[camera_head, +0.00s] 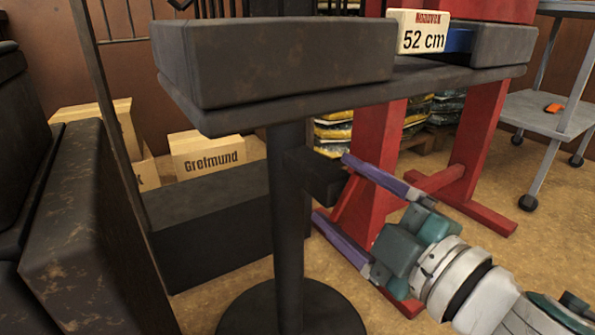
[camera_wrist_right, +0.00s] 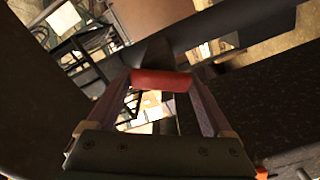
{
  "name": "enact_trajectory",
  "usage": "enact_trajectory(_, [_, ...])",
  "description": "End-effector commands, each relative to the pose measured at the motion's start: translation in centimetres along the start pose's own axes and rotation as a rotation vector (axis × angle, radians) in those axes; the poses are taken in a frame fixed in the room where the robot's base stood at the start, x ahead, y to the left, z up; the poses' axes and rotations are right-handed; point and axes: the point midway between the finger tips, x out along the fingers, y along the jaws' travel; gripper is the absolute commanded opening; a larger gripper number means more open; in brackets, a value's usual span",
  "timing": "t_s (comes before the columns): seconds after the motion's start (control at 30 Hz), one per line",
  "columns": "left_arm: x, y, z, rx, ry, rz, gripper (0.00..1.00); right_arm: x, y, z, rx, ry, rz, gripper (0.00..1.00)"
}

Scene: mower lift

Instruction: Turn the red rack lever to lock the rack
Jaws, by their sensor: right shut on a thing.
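The red lever (camera_wrist_right: 162,80) shows in the right wrist view as a short red bar lying across between the fingertips of my right gripper. My right gripper (camera_head: 331,188) reaches in from the lower right in the head view, its purple fingers beside a dark box (camera_head: 312,176) on the black post (camera_head: 288,230). It is shut on the lever, with the fingers held apart by the bar's length. In the head view I cannot clearly tell the lever from the red frame behind it. My left gripper is not in view.
A dark platform (camera_head: 290,60) sits above the post. A block marked 52 cm (camera_head: 419,33) stands at the back. Red stand legs (camera_head: 480,130) are behind my gripper. Cardboard boxes (camera_head: 207,155) lie at left, and a grey cart (camera_head: 545,113) stands at right.

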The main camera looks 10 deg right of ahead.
Motion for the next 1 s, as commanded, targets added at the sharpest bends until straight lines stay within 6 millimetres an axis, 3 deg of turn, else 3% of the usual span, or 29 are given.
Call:
enact_trajectory(0.5, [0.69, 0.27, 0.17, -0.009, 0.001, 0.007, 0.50, 0.00, -0.23, 0.06, -0.415, 0.001, 0.001, 0.29])
enact_trajectory(1.0, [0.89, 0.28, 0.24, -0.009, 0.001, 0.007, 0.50, 0.01, -0.23, 0.03, -0.546, 0.001, 0.001, 0.29])
